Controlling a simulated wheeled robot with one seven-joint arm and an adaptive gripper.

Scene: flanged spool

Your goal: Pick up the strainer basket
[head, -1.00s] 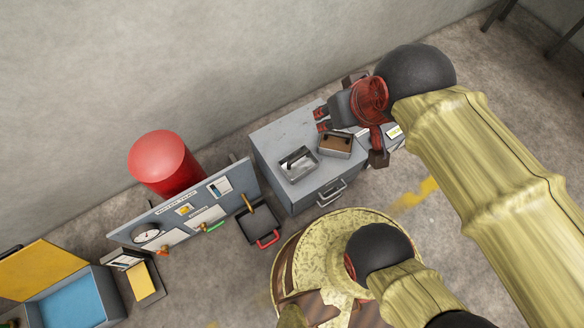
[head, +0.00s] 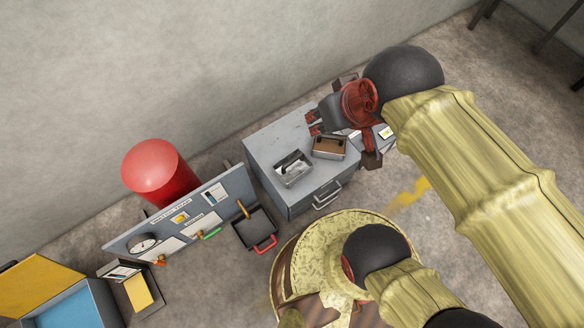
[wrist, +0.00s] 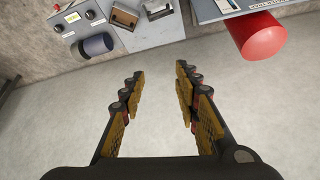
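A dark grey, open-ended cylinder (wrist: 96,45) lies on its side at the cabinet's edge in the wrist view; it looks like the strainer basket, though I cannot be sure. In the head view I cannot make it out, and my arm covers that part of the cabinet. My gripper (head: 313,123) is over the cabinet's back right in the head view. In the wrist view my gripper (wrist: 160,74) has its fingers wide apart with only floor showing between them. It is empty, and the cylinder is beyond the left fingertip, not touched.
The grey cabinet (head: 262,150) carries a metal tray (head: 293,168) and a brown-filled tray (head: 328,147). A red drum (head: 158,172) stands behind a gauge panel (head: 170,228). A black pan with a red handle (head: 254,230) is beside the cabinet. A blue-lined box (head: 80,308) is at lower left.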

